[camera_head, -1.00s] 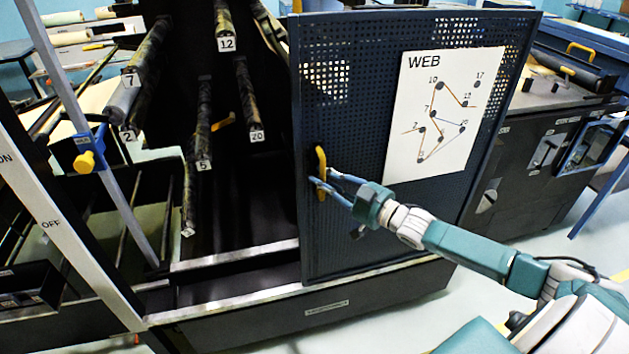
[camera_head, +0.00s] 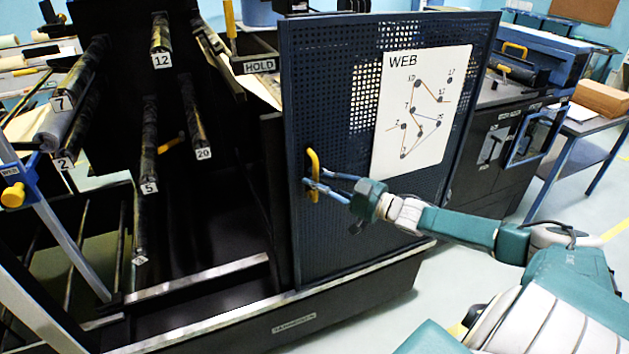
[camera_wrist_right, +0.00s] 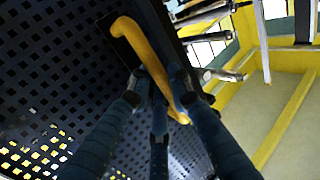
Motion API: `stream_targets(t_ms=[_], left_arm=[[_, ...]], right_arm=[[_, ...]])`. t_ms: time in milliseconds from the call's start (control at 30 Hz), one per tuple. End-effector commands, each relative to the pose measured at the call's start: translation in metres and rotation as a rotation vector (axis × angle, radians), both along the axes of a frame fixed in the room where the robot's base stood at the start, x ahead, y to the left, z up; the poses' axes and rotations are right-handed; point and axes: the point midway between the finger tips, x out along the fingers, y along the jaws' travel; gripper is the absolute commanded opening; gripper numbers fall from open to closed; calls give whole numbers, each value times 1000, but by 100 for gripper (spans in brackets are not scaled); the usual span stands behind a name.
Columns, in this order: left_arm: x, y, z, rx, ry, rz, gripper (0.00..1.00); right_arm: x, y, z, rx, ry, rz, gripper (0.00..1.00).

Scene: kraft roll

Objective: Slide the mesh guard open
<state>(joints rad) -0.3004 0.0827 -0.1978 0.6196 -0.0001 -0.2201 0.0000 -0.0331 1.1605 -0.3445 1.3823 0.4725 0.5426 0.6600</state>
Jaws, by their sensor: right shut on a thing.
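The mesh guard (camera_head: 345,235) is a dark blue perforated panel standing upright at the middle of the head view. A white WEB diagram sheet (camera_head: 425,105) is on its face. Its yellow handle (camera_head: 313,165) sits near the panel's left edge. My right gripper (camera_head: 312,186) is shut on the handle. The right wrist view shows the fingers (camera_wrist_right: 160,85) around the yellow bar (camera_wrist_right: 150,60), with the mesh behind. Left of the guard, the machine's inside with numbered rollers (camera_head: 150,150) is uncovered. My left gripper is not in view.
A low machine base with a metal rail (camera_head: 200,320) runs under the guard. A black cabinet (camera_head: 500,150) stands right of it, and a blue-legged table (camera_head: 590,125) farther right. A HOLD label (camera_head: 259,66) shows behind the guard's left edge. Floor at the lower right is clear.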

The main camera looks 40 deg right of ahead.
Motion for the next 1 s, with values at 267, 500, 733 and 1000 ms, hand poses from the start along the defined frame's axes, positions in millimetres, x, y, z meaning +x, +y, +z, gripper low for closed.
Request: stream_targets(t_ms=[267, 500, 733, 1000], left_arm=[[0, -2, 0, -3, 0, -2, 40], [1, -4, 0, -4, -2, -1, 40], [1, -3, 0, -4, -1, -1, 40], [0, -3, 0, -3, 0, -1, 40]], right_arm=[[0, 0, -2, -1, 3, 0, 37], [-2, 0, -2, -1, 3, 0, 37], [-21, -6, -3, 0, 7, 0, 37], [-53, -16, -3, -1, 8, 0, 37]])
